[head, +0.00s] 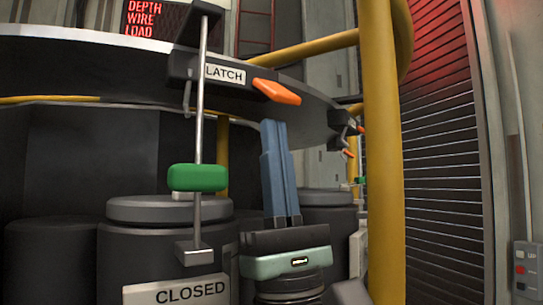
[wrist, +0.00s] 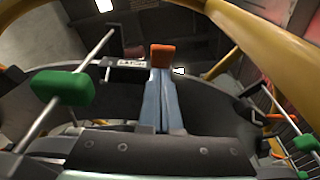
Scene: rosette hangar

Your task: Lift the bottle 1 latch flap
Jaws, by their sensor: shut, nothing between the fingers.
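The latch flap (head: 276,92) is an orange tab at the right end of a dark block with a white LATCH label (head: 225,74), on the dark curved rim above the bottle. In the head view it slants down to the right. My gripper (head: 273,124) points up with its blue fingers together and empty, and its tips appear just below the flap. In the wrist view the orange flap (wrist: 162,56) shows right at the ends of the fingers (wrist: 161,72). I cannot tell whether they touch. The dark bottle (head: 165,240) stands below at the left.
A vertical rod (head: 199,135) with a green handle (head: 198,177) stands left of my gripper. A CLOSED sign (head: 177,292) is below it. A thick yellow post (head: 383,150) rises at the right. Another latch (head: 350,135) with orange parts is farther along the rim.

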